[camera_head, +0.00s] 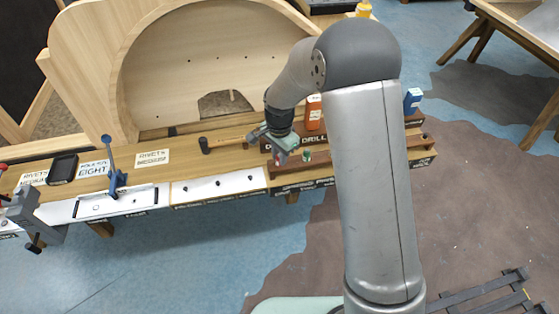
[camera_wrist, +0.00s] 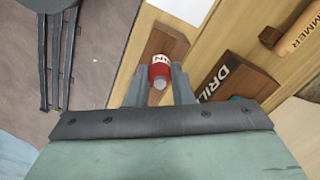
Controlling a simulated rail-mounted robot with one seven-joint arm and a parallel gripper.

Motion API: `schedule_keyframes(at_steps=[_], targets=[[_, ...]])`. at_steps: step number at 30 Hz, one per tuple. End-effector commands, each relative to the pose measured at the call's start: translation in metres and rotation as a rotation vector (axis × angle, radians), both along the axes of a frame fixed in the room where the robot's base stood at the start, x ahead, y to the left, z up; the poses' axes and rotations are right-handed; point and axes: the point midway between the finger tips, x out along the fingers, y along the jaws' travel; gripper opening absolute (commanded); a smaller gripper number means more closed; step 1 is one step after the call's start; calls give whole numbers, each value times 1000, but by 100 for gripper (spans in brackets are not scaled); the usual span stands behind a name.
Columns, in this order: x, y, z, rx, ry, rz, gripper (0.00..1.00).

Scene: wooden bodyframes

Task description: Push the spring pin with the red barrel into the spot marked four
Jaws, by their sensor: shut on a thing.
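The spring pin with the red barrel (camera_wrist: 160,70) sits between the fingers of my gripper (camera_wrist: 160,88) in the wrist view, its pale end facing the camera. My gripper is shut on it. In the head view my gripper (camera_head: 282,150) is above the brown wooden holder block (camera_head: 310,172) at the bench's front, with a bit of red at its tips. In the wrist view the pin overlaps a brown block (camera_wrist: 173,40); I cannot tell whether they touch. A white strip (camera_head: 245,181) with several dark pegs lies left of the gripper. No mark reading four is legible.
A green-topped piece (camera_head: 306,155) stands in the holder just right of the gripper. Behind are the DRILL block (camera_wrist: 240,80), an orange box (camera_head: 313,104) and a hammer (camera_wrist: 302,28). A blue clamp (camera_head: 114,178) stands at left. A large wooden frame (camera_head: 190,60) rises behind.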

Motion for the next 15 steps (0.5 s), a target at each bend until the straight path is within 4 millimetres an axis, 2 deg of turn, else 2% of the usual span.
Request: schedule_keyframes(at_steps=[15], targets=[[0,0,8,0,-1,0,0]])
